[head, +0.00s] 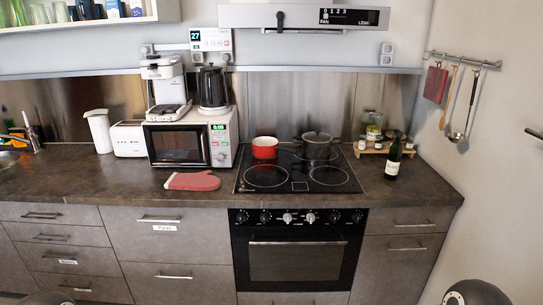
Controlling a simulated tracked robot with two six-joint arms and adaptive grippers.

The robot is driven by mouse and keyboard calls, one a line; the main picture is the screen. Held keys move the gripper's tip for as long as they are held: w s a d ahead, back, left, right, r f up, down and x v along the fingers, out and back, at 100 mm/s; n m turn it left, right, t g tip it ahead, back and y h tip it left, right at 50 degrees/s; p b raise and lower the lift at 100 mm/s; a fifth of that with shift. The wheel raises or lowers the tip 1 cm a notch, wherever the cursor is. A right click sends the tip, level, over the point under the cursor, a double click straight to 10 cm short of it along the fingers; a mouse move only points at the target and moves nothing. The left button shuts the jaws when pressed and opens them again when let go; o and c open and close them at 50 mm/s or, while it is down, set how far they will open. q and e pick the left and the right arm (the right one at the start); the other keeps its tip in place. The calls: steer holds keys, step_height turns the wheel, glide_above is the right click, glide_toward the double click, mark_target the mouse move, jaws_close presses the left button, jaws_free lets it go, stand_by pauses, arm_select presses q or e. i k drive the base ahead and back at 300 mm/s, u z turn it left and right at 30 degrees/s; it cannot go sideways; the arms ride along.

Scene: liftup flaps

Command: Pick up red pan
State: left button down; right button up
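The red pan (265,148) stands upright on the rear left zone of the black glass cooktop (318,185). Its inside looks pale, and I cannot make out a handle. A dark lidded pot (316,146) stands to its right on the cooktop. Neither of my grippers shows in the head view. Only rounded dark parts, probably of my arms, show at the bottom edge.
A microwave (178,144) with a coffee machine (165,88) and kettle (212,88) on it stands left of the cooktop. A red oven mitt (192,181) lies in front. A dark bottle (393,158) stands right. The cooktop's front is clear.

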mark_target(259, 150)
steer(key=u, duration=0.55)
steer(key=i, duration=1)
steer(key=z, duration=0.05)
